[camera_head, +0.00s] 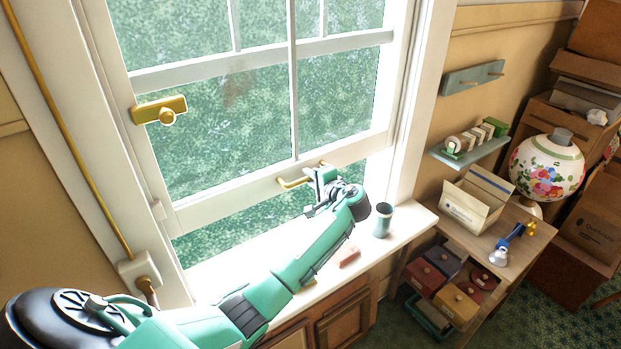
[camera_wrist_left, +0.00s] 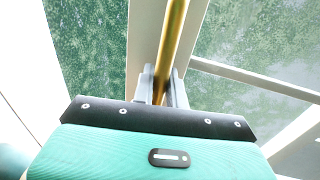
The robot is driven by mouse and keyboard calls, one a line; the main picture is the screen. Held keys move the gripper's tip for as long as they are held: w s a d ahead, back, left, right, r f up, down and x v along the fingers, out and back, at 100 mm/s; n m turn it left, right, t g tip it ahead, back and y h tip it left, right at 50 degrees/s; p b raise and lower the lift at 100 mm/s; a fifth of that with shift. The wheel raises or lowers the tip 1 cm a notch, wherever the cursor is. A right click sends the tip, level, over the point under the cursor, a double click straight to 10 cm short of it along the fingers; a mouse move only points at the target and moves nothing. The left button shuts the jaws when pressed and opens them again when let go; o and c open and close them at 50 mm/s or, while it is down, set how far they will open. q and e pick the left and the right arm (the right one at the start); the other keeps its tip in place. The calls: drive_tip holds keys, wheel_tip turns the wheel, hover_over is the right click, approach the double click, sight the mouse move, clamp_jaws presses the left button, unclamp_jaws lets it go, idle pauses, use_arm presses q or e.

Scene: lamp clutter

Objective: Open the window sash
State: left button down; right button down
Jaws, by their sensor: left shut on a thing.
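The window sash (camera_head: 235,196) is a white frame with several glass panes. Its bottom rail stands above the sill, and green foliage shows through the gap below it. A brass handle (camera_head: 292,183) sits on the bottom rail. My left gripper (camera_head: 318,176) is at the right part of this handle. In the left wrist view the gripper (camera_wrist_left: 160,88) is shut on the brass bar (camera_wrist_left: 172,45), with a finger on each side. The wrist hides part of the rail in the head view. A brass latch (camera_head: 160,110) is on the sash's left side. My right gripper is not in view.
A blue-grey cup (camera_head: 383,219) and a reddish block (camera_head: 348,257) are on the white sill (camera_head: 415,218) near my left forearm. To the right, a wooden table (camera_head: 530,238) bears an open box (camera_head: 474,200) and a floral lamp (camera_head: 546,168).

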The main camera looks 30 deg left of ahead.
use_arm(q)
drive_tip(key=c, duration=1.5)
unclamp_jaws()
drive_tip(key=shift+s+d, duration=0.1)
drive_tip(key=shift+d, duration=0.25)
drive_tip(key=b+v, duration=0.5)
drive_tip(key=v, duration=0.8)
drive_tip(key=shift+s, duration=0.1)
